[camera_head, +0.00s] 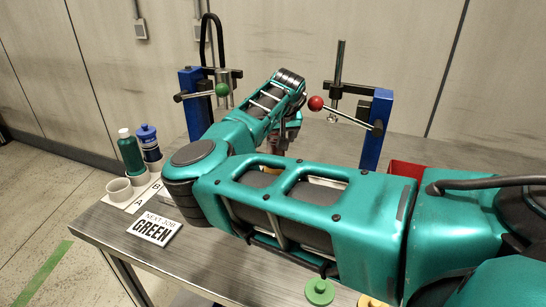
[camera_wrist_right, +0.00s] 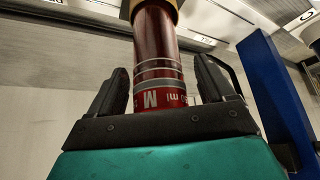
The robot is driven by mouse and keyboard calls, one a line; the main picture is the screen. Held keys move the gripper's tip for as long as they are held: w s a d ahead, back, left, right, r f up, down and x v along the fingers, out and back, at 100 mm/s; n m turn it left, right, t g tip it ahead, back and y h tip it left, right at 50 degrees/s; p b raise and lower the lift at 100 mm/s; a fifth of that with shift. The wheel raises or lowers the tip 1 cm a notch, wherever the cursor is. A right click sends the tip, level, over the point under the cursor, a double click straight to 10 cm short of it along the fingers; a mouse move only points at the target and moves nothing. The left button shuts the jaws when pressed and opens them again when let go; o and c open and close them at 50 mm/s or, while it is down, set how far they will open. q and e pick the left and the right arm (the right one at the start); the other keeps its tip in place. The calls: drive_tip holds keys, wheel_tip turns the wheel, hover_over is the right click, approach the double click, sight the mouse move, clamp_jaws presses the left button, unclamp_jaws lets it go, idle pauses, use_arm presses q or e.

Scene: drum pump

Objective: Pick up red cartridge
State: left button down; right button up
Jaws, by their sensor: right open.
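The red cartridge (camera_wrist_right: 155,50) has silver rings, white lettering and a tan end in the right wrist view. My right gripper (camera_wrist_right: 162,85) is open, with one black finger on each side of the cartridge. Gaps show between the fingers and the cartridge. In the head view my right gripper (camera_head: 284,132) is at the back of the table between the two blue posts. The cartridge is mostly hidden there behind my arm. My left gripper is not in view.
Blue posts with a green-knobbed lever (camera_head: 222,90) and a red-knobbed lever (camera_head: 316,103) flank my gripper. Green and blue bottles (camera_head: 131,152) and white cups stand at left by a "NEXT JOB GREEN" sign (camera_head: 157,229). A red bin (camera_head: 405,170) is behind my arm. A green lid (camera_head: 320,291) lies in front.

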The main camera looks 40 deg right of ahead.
clamp_jaws()
idle(0.8)
drive_tip(key=shift+r, duration=0.1)
wheel_tip(320, 180, up, 20)
drive_tip(key=p, duration=0.1)
idle(0.4)
